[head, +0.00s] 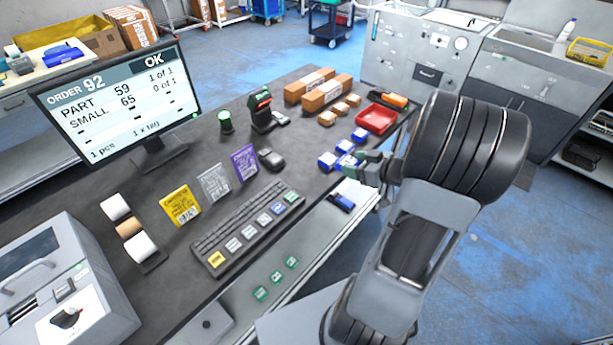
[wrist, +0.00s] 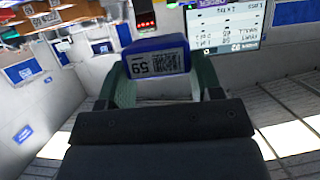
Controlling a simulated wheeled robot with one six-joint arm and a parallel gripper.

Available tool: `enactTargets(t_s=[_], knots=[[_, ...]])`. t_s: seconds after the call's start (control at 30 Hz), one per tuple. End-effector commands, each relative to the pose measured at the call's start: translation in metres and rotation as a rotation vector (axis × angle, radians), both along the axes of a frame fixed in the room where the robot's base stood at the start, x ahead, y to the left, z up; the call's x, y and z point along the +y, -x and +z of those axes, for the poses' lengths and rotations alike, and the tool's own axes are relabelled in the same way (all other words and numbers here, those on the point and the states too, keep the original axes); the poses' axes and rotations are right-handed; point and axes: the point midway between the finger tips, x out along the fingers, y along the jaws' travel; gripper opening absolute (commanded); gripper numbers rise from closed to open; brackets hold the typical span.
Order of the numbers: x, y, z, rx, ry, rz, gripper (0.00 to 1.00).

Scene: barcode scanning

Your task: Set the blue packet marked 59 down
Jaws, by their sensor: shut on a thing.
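The blue packet marked 59 (wrist: 153,64) shows in the wrist view with its white code label facing the camera. My gripper (wrist: 160,78) is shut on it, with one green-grey finger on each side. In the head view my gripper (head: 364,167) is at the right part of the dark desk (head: 306,178), by its front edge. Blue packets lie close to the fingers there, and I cannot clearly tell the held one from its neighbours. The underside of the packet is hidden.
Several blue packets (head: 358,135) and a red tray (head: 376,119) are near my gripper. A scanner (head: 262,112) with a red light stands behind. A keyboard (head: 247,228) lies to the left. The monitor (head: 120,100) reads OK, part 59, 1 of 1. Cartons (head: 326,94) stand at the back.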

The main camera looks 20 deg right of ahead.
Motion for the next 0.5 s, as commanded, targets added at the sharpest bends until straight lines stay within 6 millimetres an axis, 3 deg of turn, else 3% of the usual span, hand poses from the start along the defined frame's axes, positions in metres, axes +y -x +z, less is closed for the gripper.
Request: enactTargets(t_s=[0.37, 0.5], knots=[[-0.001, 0.002, 0.001, -0.005, 0.002, 0.009, 0.31], [0.006, -0.007, -0.004, -0.004, 0.0, 0.014, 0.31]])
